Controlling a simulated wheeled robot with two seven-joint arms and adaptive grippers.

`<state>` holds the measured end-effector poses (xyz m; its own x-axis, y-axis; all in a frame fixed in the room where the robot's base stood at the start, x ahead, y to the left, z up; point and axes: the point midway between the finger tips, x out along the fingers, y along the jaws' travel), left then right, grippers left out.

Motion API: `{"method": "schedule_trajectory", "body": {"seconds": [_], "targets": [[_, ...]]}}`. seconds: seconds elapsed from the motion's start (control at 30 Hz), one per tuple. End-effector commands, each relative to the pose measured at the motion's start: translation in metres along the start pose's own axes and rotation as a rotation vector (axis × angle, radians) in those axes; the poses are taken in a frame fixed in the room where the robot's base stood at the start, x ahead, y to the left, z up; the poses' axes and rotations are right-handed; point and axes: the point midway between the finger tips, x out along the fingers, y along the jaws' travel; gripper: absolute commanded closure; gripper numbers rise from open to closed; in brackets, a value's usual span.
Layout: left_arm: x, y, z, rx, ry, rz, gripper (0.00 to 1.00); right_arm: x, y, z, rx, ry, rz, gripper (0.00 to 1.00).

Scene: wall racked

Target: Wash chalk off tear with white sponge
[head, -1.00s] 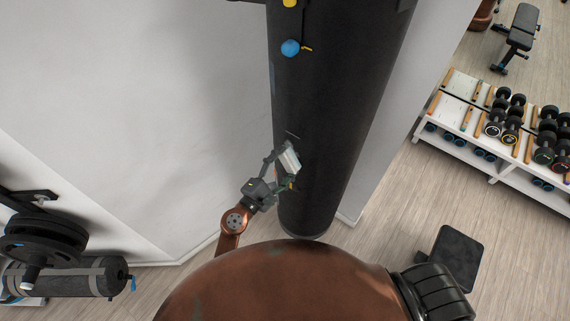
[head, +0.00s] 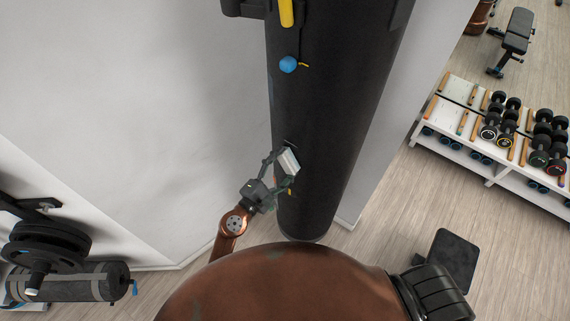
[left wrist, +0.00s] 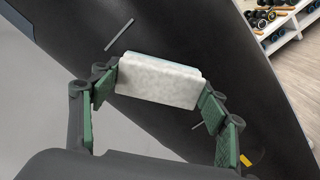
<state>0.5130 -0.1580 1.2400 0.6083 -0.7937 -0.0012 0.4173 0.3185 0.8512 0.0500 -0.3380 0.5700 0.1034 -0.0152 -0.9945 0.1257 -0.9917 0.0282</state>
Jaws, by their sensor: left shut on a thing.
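A white sponge (head: 289,161) is held in my left gripper (head: 279,168), against or very close to the black punching bag (head: 325,120); contact cannot be told. In the left wrist view the sponge (left wrist: 158,82) is clamped at its two ends between the green-padded fingers of the left gripper (left wrist: 158,97). A pale grey streak (left wrist: 118,35), chalk or a tear, lies on the bag up and left of the sponge. A shorter pale mark (left wrist: 196,127) shows below the sponge. Any mark behind the sponge is hidden. My right gripper is not in view.
A blue ball (head: 288,64) and a yellow piece (head: 286,12) are higher on the bag. A small yellow tag (left wrist: 246,160) is low on it. A white wall (head: 130,110) is left. A dumbbell rack (head: 470,150) and bench (head: 517,32) stand right; weight plates (head: 45,245) lower left.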

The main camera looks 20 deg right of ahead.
Motion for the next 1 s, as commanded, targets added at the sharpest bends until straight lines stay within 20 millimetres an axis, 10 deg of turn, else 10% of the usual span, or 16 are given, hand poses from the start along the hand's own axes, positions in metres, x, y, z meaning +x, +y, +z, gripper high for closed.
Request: {"method": "schedule_trajectory", "body": {"seconds": [0.43, 1.0], "targets": [[0.003, 0.030, 0.019, 0.002, -0.001, 0.001, 0.51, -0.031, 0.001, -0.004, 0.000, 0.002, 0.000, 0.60], [0.002, 0.000, 0.000, 0.002, 0.000, -0.002, 0.51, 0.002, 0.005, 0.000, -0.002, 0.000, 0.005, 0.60]]}}
